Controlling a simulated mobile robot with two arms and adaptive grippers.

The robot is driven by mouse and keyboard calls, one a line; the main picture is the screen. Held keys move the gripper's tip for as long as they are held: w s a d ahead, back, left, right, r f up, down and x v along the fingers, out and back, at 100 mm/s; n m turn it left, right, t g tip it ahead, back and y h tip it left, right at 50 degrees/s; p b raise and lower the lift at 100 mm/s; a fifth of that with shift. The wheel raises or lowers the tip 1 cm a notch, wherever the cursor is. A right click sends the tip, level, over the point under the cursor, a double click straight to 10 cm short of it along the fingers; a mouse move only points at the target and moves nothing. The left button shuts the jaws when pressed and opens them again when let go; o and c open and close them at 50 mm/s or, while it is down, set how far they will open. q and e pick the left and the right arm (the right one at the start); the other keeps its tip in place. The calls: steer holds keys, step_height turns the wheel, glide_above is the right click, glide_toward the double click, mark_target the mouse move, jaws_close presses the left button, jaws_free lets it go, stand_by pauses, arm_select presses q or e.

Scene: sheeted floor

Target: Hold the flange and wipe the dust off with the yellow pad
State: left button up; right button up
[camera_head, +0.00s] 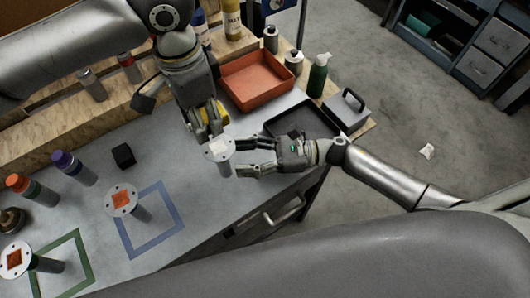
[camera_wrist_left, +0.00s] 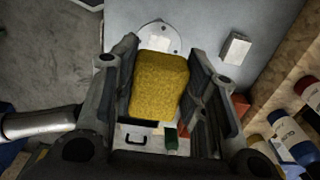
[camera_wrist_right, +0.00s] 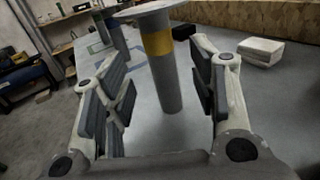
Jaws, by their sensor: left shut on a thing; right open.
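A flange (camera_head: 222,164) stands upright on the table, its round plate on top with a pale patch on it. My right gripper (camera_head: 240,158) is open beside it. In the right wrist view, its post (camera_wrist_right: 165,82) with a yellow band stands between the open fingers, with gaps on both sides. My left gripper (camera_head: 213,128) is shut on the yellow pad (camera_wrist_left: 158,84), just behind and above the flange. The flange plate (camera_wrist_left: 158,36) shows past the pad in the left wrist view. Whether pad and plate touch cannot be told.
Two more flanges with orange-red patches stand at the left, one by the blue square outline (camera_head: 172,222), one by the green outline (camera_head: 80,282). An orange tray (camera_head: 257,80), a black tray (camera_head: 322,122) and a green bottle (camera_head: 318,76) stand behind. A black cube (camera_head: 123,156) lies left.

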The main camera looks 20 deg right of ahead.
mark_target(222, 158)
steer(key=x, duration=0.5)
steer(key=shift+w+a, duration=0.1)
steer(key=shift+a, duration=0.25)
jaws_close()
stand_by(0.4)
